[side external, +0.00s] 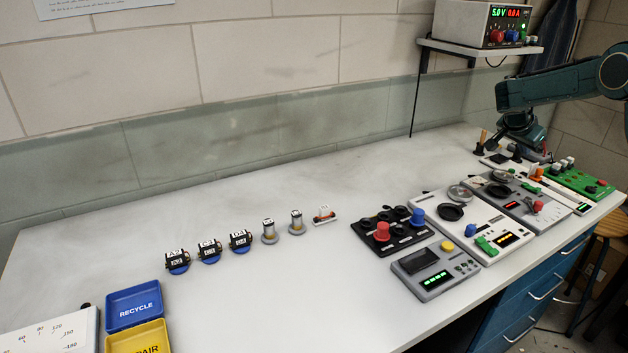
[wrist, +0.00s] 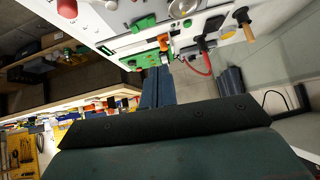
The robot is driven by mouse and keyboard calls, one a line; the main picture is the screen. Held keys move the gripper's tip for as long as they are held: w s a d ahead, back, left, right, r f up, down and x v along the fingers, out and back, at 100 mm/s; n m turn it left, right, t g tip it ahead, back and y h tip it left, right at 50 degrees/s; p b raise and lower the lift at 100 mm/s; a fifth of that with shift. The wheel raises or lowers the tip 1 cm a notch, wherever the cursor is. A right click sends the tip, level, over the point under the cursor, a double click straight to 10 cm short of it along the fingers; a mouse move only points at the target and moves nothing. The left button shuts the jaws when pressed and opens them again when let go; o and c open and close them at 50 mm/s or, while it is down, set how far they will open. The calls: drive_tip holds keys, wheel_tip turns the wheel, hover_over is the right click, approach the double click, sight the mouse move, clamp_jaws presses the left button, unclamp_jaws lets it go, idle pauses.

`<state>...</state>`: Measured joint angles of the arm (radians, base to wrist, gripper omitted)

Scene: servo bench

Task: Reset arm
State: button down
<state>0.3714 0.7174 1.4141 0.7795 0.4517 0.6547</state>
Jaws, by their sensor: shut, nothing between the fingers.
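My teal arm (side external: 550,88) reaches in from the right of the side external view, with its wrist end low over the far right of the bench. My gripper (wrist: 158,72) shows in the wrist view as two dark blue fingers side by side, shut and empty. In that view the fingertips appear near the edge of a green board (wrist: 147,60); I cannot tell whether they touch it. In the side external view the fingertips are hard to make out among the panels behind and below the wrist.
The right of the bench holds a green board (side external: 578,183), a white panel (side external: 477,212), a black knob panel (side external: 385,245) and a grey meter box (side external: 430,285). Several labelled servos (side external: 209,251), a blue tray (side external: 133,320) and a yellow tray (side external: 125,343) stand left. The middle-back is clear.

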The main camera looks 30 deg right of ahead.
drive_tip(key=s+a+r+n+t+y, duration=0.1)
drive_tip(key=s+a+r+n, duration=0.25)
drive_tip(key=a, duration=0.35)
drive_tip(key=s+a+r+n+t+y, duration=0.25)
drive_tip(key=a+r, duration=0.25)
drive_tip(key=a, duration=0.3)
drive_tip(key=s+a+r+n+t+y, duration=0.1)
drive_tip(key=s+a+r+n, duration=0.3)
drive_tip(key=a, duration=0.3)
drive_tip(key=s+a+f+n+y, duration=0.1)
drive_tip(key=s+a+n+y, duration=0.1)
drive_tip(key=s+a+n, duration=0.2)
drive_tip(key=s+a+f+n+y, duration=0.1)
drive_tip(key=s+a+n, duration=0.3)
drive_tip(key=s+a, duration=0.7)
drive_tip(key=s+y, duration=0.1)
drive_tip(key=s, duration=0.5)
drive_tip(key=shift+a+f, duration=0.15)
drive_tip(key=shift+w+y, duration=0.1)
drive_tip(key=shift+y, duration=0.15)
